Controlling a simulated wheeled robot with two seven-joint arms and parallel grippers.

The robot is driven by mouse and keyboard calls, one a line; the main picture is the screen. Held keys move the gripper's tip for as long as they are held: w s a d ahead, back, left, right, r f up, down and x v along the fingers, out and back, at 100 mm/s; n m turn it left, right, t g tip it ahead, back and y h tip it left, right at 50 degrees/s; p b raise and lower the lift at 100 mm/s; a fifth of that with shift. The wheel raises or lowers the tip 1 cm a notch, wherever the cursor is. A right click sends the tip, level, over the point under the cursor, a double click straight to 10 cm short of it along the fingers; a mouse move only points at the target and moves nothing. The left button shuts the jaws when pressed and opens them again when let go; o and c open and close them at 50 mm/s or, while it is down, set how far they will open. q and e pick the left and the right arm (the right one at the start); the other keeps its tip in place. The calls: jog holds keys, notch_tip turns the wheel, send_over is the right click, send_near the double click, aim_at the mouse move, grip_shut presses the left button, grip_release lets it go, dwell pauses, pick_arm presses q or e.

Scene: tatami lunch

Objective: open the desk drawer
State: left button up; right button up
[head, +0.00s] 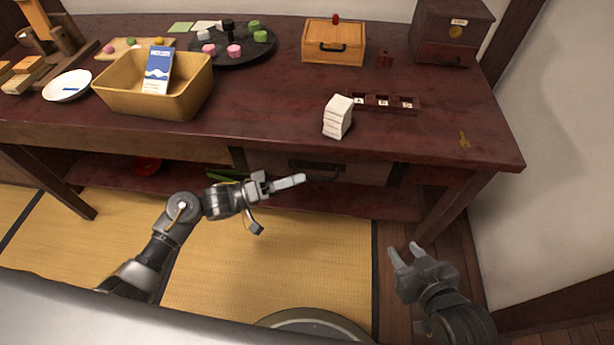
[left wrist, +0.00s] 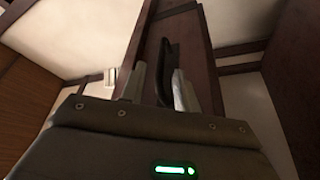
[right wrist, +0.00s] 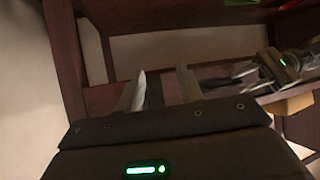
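The desk drawer (head: 350,173) is in the front of the dark red desk, under the top, and looks shut. Its dark bar handle (head: 315,167) is at the middle of the drawer front. My left gripper (head: 279,205) is open just in front of and left of the handle. In the left wrist view the dark handle (left wrist: 168,65) shows between the two fingers, ahead of them; I cannot tell whether they touch it. My right gripper (head: 404,252) is open and empty, low in front of the desk's right leg.
The desk top (head: 270,100) holds a tan basket (head: 190,98), a wooden box (head: 333,42), a stack of white pieces (head: 338,117) and a small key (head: 464,139). A lower shelf (head: 340,197) runs beneath the drawer. A wall (head: 550,130) stands at the right.

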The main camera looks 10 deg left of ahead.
aim_at(315, 166)
pick_arm(q)
jog(key=shift+x, duration=1.5)
grip_shut()
